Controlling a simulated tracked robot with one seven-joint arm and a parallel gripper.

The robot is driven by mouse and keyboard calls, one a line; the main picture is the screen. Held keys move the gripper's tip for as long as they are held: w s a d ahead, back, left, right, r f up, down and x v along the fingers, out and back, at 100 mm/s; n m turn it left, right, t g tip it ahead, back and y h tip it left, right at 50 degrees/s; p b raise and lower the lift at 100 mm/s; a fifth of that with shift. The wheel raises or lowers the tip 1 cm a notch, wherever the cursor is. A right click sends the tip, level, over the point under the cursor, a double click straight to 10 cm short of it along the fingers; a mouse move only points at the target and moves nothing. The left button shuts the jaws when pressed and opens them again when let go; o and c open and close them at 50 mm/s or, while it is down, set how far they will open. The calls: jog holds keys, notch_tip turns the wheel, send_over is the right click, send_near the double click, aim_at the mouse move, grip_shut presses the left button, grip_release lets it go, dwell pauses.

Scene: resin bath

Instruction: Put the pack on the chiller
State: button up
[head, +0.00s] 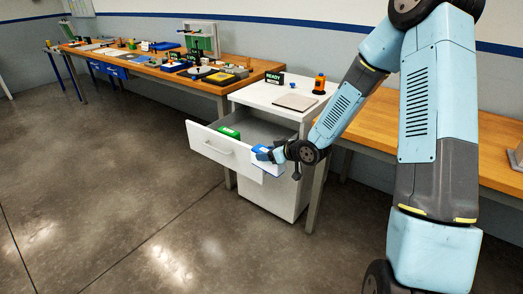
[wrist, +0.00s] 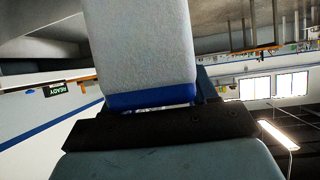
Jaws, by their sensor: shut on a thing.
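A white pack with a blue band (head: 266,166) is held at the right front corner of the open drawer in the head view. In the wrist view the pack (wrist: 140,45) fills the top middle, its blue band towards my gripper. My gripper (head: 272,156) is shut on the pack; its fingertips are partly hidden. I cannot tell whether the pack touches the drawer edge. A flat grey plate (head: 295,102) lies on the white cabinet's top, up and right of my gripper. No label shows whether this plate is the chiller.
The open drawer (head: 210,149) holds a green box (head: 229,132). On the white cabinet (head: 262,92) stand a black READY sign (head: 275,78), an orange-and-black object (head: 319,84) and a small blue piece (head: 292,86). A cluttered wooden bench (head: 215,85) runs left. The floor ahead is clear.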

jog(key=s+d+f+m+t+h, duration=0.1)
jog(key=d+f+m+t+h, duration=0.1)
jog(key=d+f+m+h, duration=0.2)
jog(key=d+f+m+t+h, duration=0.1)
jog(key=d+f+m+h, duration=0.4)
jog(key=d, duration=1.6)
notch_tip(320, 180, down, 5)
jog(key=shift+s+d+f+t, duration=0.1)
jog(key=shift+s+d+t, duration=0.15)
jog(key=shift+s+t, duration=0.15)
